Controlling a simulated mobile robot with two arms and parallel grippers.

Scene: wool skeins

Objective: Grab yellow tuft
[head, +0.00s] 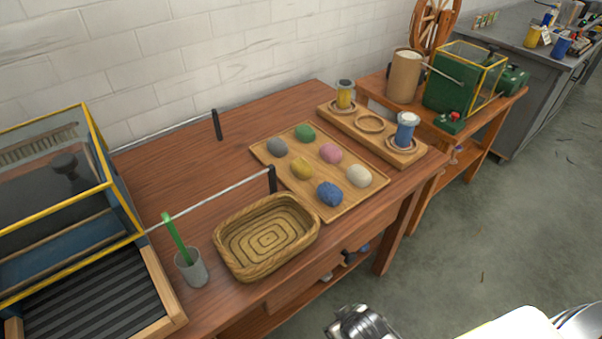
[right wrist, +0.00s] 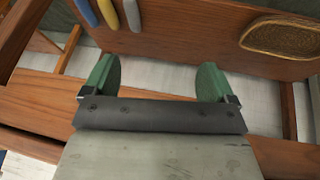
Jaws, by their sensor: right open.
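The yellow tuft (head: 302,168) is a small rounded clump of wool on the wooden tray (head: 333,211). It lies between the grey tuft (head: 277,147), pink tuft (head: 331,153) and blue tuft (head: 329,194). A green tuft (head: 305,133) and a cream tuft (head: 359,176) share the tray. My right gripper (right wrist: 155,82) shows in the right wrist view with its two green fingers wide apart and nothing between them. It is away from the tufts; no yellow tuft can be made out between its fingers. My left gripper is not in view.
A wicker basket (head: 222,240) and a grey cup (head: 191,270) with a green stick stand at the table's front. A black post (head: 272,179) with a rod stands by the tray. A wooden rack (head: 346,122) with jars is behind right. A yellow-framed glass case (head: 92,122) is left.

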